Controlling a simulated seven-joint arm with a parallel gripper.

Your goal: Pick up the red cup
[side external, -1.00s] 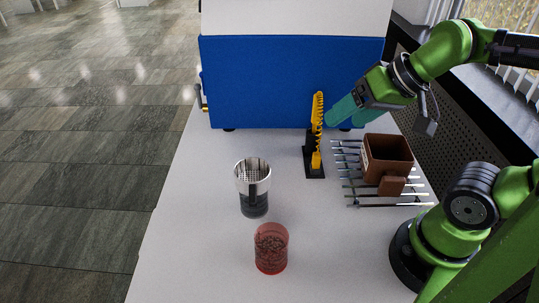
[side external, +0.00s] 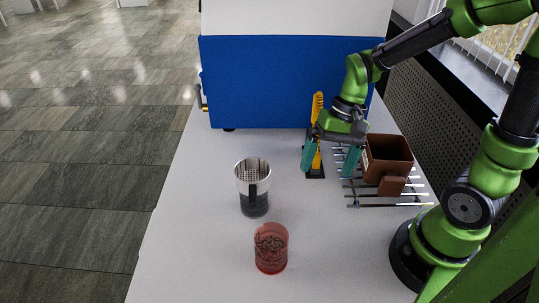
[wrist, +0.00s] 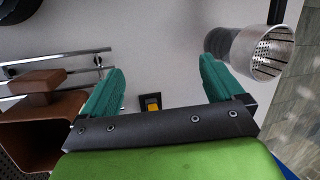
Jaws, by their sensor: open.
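The red cup (side external: 270,250) is see-through and stands upright at the front of the white table in the side view, with dark bits inside. It does not show clearly in the wrist view. My gripper (side external: 328,170) is open and empty, its teal fingers pointing down in front of the yellow and black stand, well behind and to the right of the cup.
A metal strainer cup with a dark base (side external: 253,187) stands behind the red cup; it also shows in the wrist view (wrist: 262,52). A brown box (side external: 388,157) sits on a metal rack (side external: 354,205) at right. A yellow-black stand (side external: 318,100) and blue machine (side external: 290,80) are behind.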

